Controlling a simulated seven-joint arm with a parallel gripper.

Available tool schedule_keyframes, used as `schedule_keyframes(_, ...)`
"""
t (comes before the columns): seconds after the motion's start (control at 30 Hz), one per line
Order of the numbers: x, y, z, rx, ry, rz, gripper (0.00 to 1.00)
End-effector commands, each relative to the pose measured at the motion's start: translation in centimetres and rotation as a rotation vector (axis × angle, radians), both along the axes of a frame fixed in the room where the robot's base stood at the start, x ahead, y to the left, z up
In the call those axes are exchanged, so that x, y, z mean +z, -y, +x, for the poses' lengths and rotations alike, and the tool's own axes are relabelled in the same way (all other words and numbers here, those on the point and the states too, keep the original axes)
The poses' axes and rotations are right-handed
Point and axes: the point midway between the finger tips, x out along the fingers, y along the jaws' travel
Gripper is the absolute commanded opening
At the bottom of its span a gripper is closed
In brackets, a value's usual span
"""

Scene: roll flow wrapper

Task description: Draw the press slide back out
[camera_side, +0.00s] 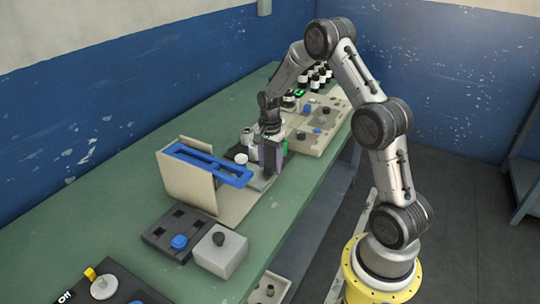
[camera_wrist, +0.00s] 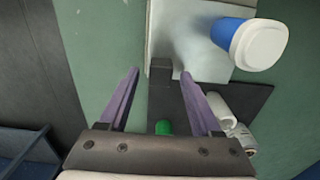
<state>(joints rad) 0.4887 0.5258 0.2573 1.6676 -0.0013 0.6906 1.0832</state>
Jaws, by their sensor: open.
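My gripper (camera_side: 271,155) is open and points down beside the wrapper station on the bench. In the wrist view, its two purple fingers (camera_wrist: 160,73) stand apart on either side of a small dark block (camera_wrist: 160,76). The block sits at the edge of a pale grey plate (camera_wrist: 167,45), over a dark base plate (camera_wrist: 243,100). This block may be the press slide's grip; I cannot tell for sure. No contact between fingers and block is clear. In the side view, my gripper hides this spot.
A blue slotted frame (camera_side: 208,164) tops a beige panel (camera_side: 185,186) left of my gripper. A blue part with a white cap (camera_wrist: 264,44) and white cylinders (camera_wrist: 222,112) are close by. A beige tray (camera_side: 332,133) lies behind; a dark tray (camera_side: 158,232) and grey box (camera_side: 220,254) stand in front.

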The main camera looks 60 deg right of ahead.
Motion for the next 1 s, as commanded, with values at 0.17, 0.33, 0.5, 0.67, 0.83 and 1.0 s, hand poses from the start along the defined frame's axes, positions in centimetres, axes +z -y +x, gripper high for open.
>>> schedule_keyframes(0.17,2.0,0.0,0.1,0.000,0.004,-0.002,0.65)
schedule_keyframes(0.33,5.7,0.1,0.1,0.000,0.008,-0.004,0.65)
schedule_keyframes(0.5,9.4,0.1,0.1,0.000,0.006,-0.003,0.65)
schedule_keyframes(0.67,11.9,0.1,0.1,0.000,0.005,-0.003,0.65)
schedule_keyframes(0.83,13.4,0.0,0.0,0.000,0.003,-0.002,0.65)
schedule_keyframes(1.0,13.8,0.0,0.0,0.000,0.003,-0.002,0.65)
